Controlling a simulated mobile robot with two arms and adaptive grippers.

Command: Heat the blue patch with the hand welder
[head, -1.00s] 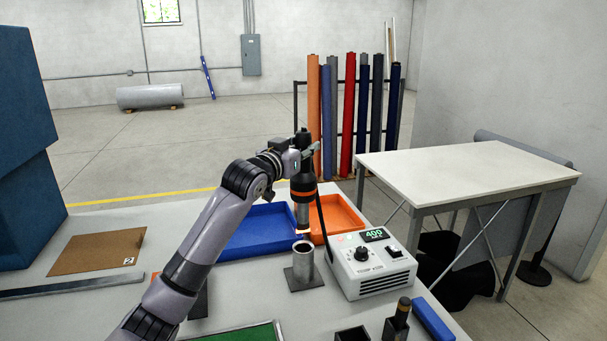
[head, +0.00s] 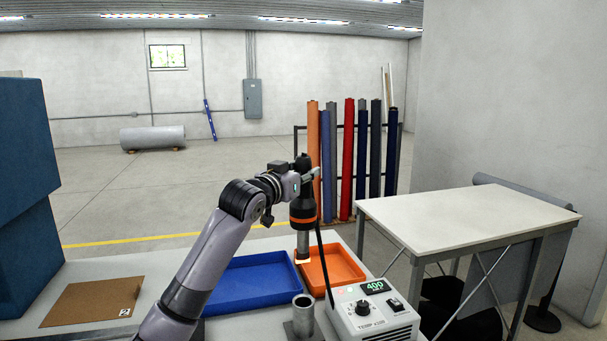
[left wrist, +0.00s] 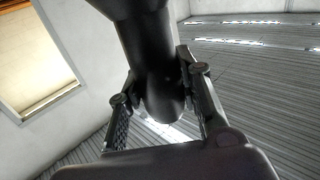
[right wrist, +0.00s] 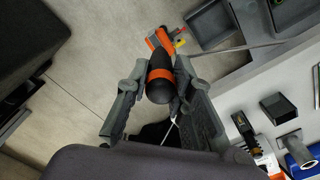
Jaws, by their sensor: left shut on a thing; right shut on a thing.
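My left gripper (head: 306,178) is shut on the hand welder (head: 303,212), a black tool with an orange band. The welder hangs upright, its nozzle glowing at the tip, clear above a grey tube stand (head: 303,318). In the left wrist view its dark handle (left wrist: 150,50) sits between the fingers. My right gripper (right wrist: 158,95) is out of the head view. The right wrist view shows it shut on a black-and-orange handle (right wrist: 160,78). I cannot make out the blue patch in any view.
A blue tray (head: 247,290) and an orange tray (head: 345,262) lie behind the stand. The welder's control box (head: 372,315) stands to its right with a lit display. A brown board (head: 92,303) lies left. A white table (head: 465,215) stands right.

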